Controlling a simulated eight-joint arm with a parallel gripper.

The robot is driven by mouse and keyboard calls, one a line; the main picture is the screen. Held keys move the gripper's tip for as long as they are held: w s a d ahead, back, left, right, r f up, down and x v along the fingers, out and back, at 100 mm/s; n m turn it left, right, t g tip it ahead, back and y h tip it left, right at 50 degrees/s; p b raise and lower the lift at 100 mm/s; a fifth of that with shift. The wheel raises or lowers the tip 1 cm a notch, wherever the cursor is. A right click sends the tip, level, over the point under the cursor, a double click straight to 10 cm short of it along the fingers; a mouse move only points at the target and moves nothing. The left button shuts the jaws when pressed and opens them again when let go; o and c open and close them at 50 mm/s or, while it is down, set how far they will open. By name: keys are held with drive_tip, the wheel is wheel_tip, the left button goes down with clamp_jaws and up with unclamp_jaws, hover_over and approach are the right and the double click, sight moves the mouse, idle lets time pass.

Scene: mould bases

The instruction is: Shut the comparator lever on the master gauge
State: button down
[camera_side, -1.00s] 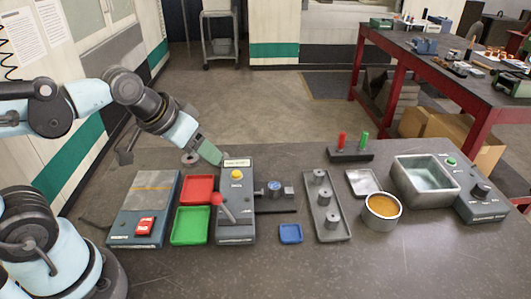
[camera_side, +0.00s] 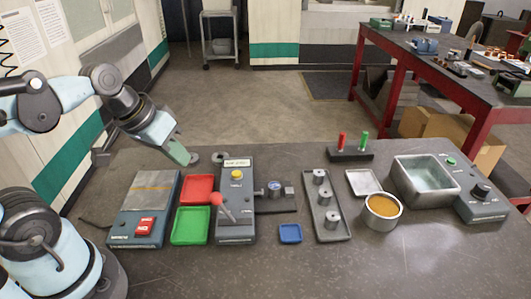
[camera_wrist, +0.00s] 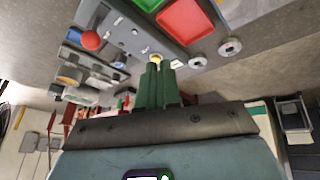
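The comparator (camera_side: 236,207) is a grey box with a yellow button and a lever with a red ball knob (camera_side: 216,198). The lever's rod slants from the knob down to the right; the knob also shows in the wrist view (camera_wrist: 91,40). A blue-faced round piece (camera_side: 274,187), perhaps the master gauge, sits in the fixture at the comparator's right side. My gripper (camera_side: 184,156) is above the bench behind the red tray, left of the comparator and apart from the lever. Its green fingers (camera_wrist: 157,72) look together, with nothing visible between them.
A red tray (camera_side: 197,189) and green tray (camera_side: 190,225) lie left of the comparator. Two metal rings (camera_side: 218,157) (camera_side: 192,159) lie behind. A grey box with a red switch (camera_side: 145,226) stands further left. A post rack (camera_side: 335,230) stands right.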

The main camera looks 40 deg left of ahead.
drive_tip(key=s+r+n+g+h, duration=0.2)
drive_tip(key=s+r+n+h, duration=0.1)
drive_tip(key=s, duration=0.3)
drive_tip(key=shift+r+n+h, duration=0.3)
drive_tip(key=shift+r+n, duration=0.1)
drive_tip(key=shift+a, duration=0.1)
approach(226, 210)
drive_tip(key=shift+s+a+f, duration=0.15)
drive_tip(key=shift+a+f, duration=0.05)
drive_tip(key=shift+f, duration=0.8)
drive_tip(key=shift+s+a+f, duration=0.1)
drive_tip(key=shift+a+f, duration=0.15)
drive_tip(key=shift+f, duration=0.8)
